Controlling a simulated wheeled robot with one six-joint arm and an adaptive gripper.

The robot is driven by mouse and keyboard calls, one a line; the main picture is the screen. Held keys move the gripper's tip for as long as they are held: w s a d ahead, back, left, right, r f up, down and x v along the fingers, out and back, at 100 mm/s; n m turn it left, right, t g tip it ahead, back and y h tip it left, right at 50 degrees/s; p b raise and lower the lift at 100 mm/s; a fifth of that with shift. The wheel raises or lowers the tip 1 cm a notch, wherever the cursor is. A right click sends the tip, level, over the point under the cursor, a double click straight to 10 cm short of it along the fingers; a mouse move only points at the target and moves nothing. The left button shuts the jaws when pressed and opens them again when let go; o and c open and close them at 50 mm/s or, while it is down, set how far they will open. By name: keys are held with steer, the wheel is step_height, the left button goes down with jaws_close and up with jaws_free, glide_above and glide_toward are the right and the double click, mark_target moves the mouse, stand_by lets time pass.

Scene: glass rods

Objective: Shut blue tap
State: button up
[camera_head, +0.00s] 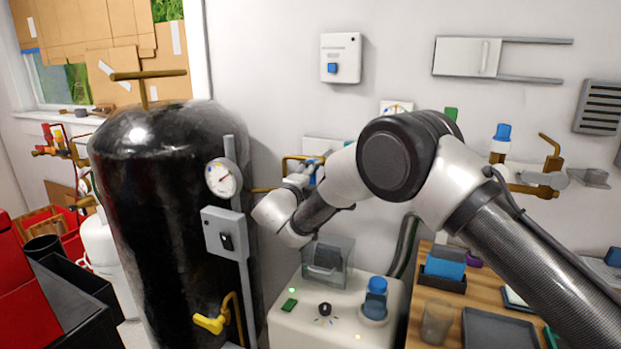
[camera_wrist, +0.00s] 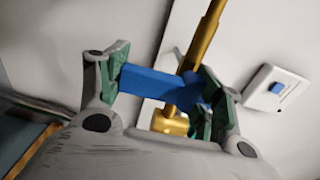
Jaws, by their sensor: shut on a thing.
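The blue tap's lever (camera_wrist: 150,84) lies between the green-padded fingers of my gripper (camera_wrist: 158,85) in the wrist view, spanning from one pad to the other. Its right end meets a brass pipe (camera_wrist: 207,35), and a brass fitting (camera_wrist: 170,122) shows just below it. The right finger hides part of the tap's joint. In the head view my gripper (camera_head: 305,172) is at the wall beside the brass pipework (camera_head: 290,164). My arm covers much of the tap there; only small blue parts show.
A black tank (camera_head: 165,210) with a gauge (camera_head: 223,178) and a yellow tap (camera_head: 210,323) stands close left of my gripper. A white machine (camera_head: 335,310) is below. A wall box with a blue button (camera_head: 340,58) is above. A wooden bench (camera_head: 425,255) is at right.

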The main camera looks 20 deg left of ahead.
stand_by(0.4)
steer(key=o, duration=1.5)
steer(key=shift+c, duration=0.2)
steer(key=s, duration=0.7)
steer(key=shift+s+a, duration=0.2)
steer(key=shift+a, duration=0.05)
